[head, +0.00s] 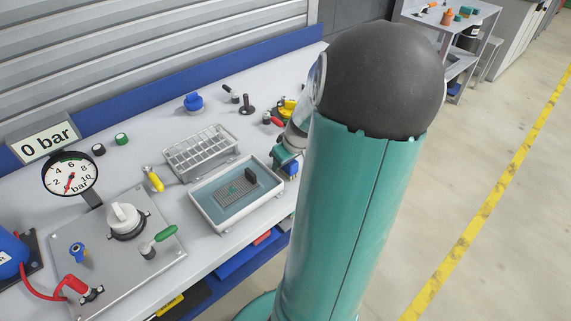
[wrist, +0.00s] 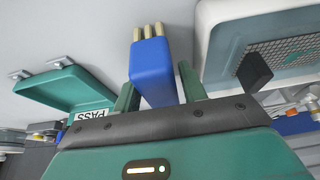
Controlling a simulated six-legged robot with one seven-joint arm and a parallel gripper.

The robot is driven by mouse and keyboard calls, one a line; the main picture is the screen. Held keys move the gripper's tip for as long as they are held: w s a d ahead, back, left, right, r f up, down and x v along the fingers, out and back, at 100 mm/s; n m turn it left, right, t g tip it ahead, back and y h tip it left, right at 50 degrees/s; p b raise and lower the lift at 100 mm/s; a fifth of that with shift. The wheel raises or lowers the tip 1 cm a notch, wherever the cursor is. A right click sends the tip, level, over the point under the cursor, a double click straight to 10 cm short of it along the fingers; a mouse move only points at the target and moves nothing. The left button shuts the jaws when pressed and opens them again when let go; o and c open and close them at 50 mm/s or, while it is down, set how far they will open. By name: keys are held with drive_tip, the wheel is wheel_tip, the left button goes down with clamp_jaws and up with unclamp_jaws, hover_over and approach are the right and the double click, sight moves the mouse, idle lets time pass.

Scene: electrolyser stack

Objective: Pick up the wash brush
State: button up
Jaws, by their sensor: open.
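The wash brush appears to be the blue block with several tan tufts (wrist: 154,72) in the middle of the wrist view, its tufts pointing up in the picture. My gripper (wrist: 157,76) is open, with one green finger on each side of the blue block. I cannot tell whether either finger touches it. In the head view my gripper (head: 286,158) is at the right side of the white tray, mostly hidden behind my arm. A small blue part of the brush (head: 291,168) seems to show there.
The white tray (head: 206,211) holds a grid plate (head: 234,190) and a black block (head: 251,175). A wire rack (head: 200,153) stands behind it.

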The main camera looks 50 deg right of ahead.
drive_tip(key=shift+w+f, duration=0.15)
drive_tip(key=shift+f, duration=0.05)
drive_tip(key=c, duration=0.8)
drive_tip(key=shift+o, duration=0.2)
drive_tip(key=shift+r, duration=0.1)
